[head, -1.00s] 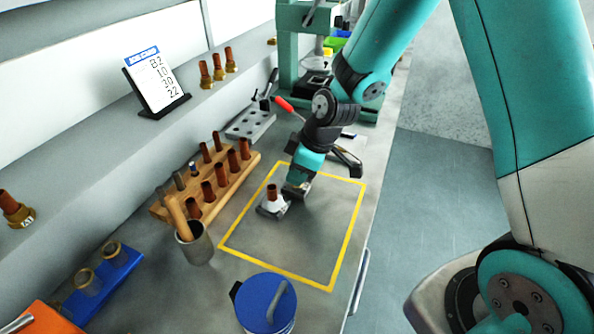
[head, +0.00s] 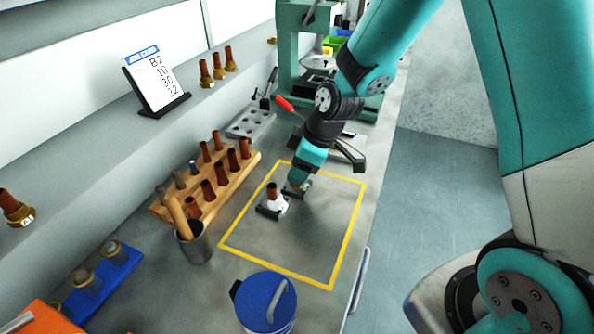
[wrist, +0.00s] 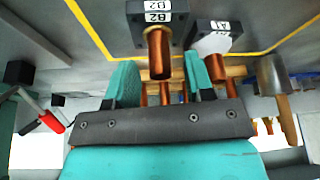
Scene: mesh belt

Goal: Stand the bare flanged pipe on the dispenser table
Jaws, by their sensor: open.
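My gripper (head: 297,188) is low over the yellow-outlined area of the bench. In the wrist view its teal fingers (wrist: 160,82) are apart, with a copper pipe (wrist: 159,58) showing between them. This pipe has a brass-coloured end and is at a dark block labelled B2 (wrist: 147,30); I cannot tell whether the fingers touch it. A second copper pipe (head: 272,190) stands in a dark block with a white label (head: 274,206), to the left of my gripper. Several brass-flanged pipes (head: 218,68) stand on the back ledge. I cannot identify the dispenser table with certainty.
A wooden rack (head: 228,187) of copper pipes and a metal cup of tools (head: 195,245) stand left of the outline. A blue-lidded pot (head: 266,300) is in front. A green machine (head: 290,50) stands behind. The outlined area's right side is clear.

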